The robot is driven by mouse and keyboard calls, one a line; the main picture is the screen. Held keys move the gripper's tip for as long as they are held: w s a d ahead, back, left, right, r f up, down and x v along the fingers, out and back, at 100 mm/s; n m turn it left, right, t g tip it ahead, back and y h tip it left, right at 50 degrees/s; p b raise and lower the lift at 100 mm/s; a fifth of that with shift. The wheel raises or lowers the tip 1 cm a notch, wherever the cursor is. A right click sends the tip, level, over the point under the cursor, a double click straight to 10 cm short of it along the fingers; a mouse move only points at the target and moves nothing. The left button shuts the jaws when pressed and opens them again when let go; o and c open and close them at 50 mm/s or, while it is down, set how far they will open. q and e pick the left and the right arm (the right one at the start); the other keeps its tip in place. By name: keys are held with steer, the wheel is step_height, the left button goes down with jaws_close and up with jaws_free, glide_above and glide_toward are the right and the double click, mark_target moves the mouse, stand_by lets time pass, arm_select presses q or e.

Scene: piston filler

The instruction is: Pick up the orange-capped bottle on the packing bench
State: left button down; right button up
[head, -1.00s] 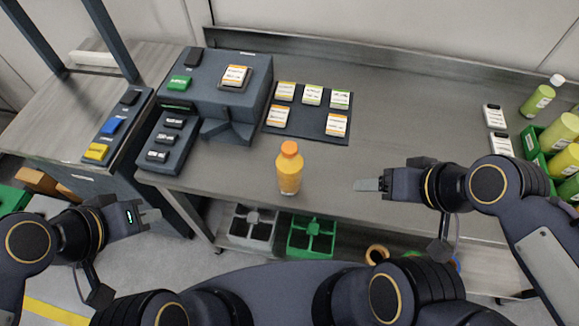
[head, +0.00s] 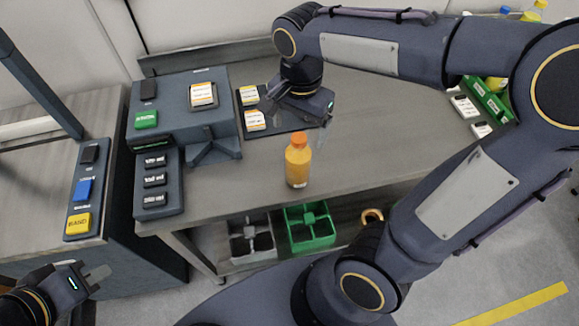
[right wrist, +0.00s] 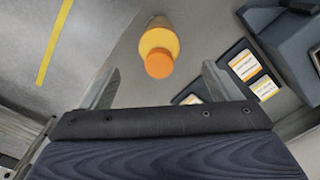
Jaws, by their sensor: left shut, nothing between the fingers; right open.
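The orange-capped bottle (head: 298,162) stands upright on the packing bench (head: 380,150), near its front edge. It is filled with orange liquid. My right gripper (head: 300,122) is open and empty, just behind and above the bottle in the head view. In the right wrist view the bottle (right wrist: 159,52) shows beyond and between the open fingers (right wrist: 160,90), with its orange cap toward the camera; it is not gripped. My left gripper (head: 98,275) is shut and empty at the lower left, away from the bench.
A dark machine with a green button (head: 146,119) stands on the bench's left. A dark mat with label cards (head: 256,121) lies behind my right gripper. Grey (head: 252,240) and green (head: 311,228) divided crates sit below the bench. My right arm covers much of the bench's right side.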

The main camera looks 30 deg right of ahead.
mark_target(299, 137)
step_height(299, 137, down, 6)
steer(key=shift+f, duration=0.25)
steer(key=shift+c, duration=0.3)
steer(key=c, duration=1.7)
steer(key=shift+r, duration=0.2)
